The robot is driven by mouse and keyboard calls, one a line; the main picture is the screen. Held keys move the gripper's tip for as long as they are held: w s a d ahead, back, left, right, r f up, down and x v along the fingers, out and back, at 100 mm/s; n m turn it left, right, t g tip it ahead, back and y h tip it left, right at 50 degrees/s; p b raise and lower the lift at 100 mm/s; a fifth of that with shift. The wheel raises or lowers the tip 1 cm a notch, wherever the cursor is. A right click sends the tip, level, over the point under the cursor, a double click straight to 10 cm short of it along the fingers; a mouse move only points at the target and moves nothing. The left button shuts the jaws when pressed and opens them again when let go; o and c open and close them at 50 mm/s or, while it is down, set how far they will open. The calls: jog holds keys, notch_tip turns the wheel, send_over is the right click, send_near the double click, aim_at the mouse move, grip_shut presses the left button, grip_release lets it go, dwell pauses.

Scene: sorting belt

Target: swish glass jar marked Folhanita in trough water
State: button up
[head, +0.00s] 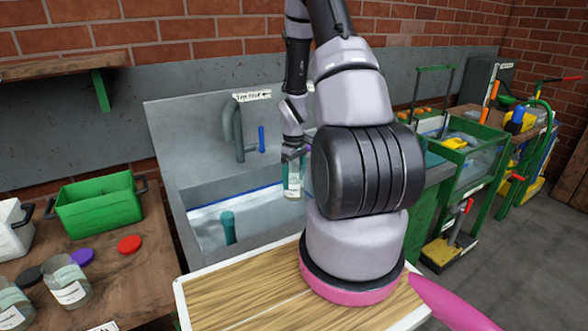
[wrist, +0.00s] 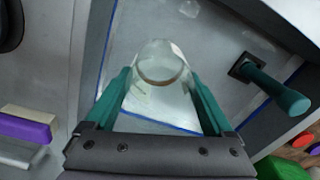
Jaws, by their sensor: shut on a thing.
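My gripper (wrist: 162,85) is shut on a clear glass jar (wrist: 160,65), with one teal finger on each side of it. In the head view the jar (head: 293,187) hangs below my gripper (head: 293,168), roughly upright, with a pale label too small to read. It is over the right part of the grey trough (head: 262,228), which holds pale water (head: 215,212) with a blue line along its edge. I cannot tell whether the jar's bottom touches the water. My arm hides part of the trough.
A teal upright handle (head: 228,228) stands in the trough and shows in the wrist view (wrist: 275,88). A grey tap pipe (head: 234,130) is on the back panel. Labelled jars (head: 68,287), loose lids (head: 129,244) and a green bin (head: 98,205) are on the left bench.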

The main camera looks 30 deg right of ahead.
notch_tip(320, 180, down, 14)
jog(key=shift+r, duration=0.1)
dwell(0.7)
jog(key=shift+s+a, duration=0.15)
jog(key=shift+a, duration=3.85)
jog(key=shift+d, duration=4.05)
jog(key=shift+a, duration=4.05)
jog(key=shift+d, duration=4)
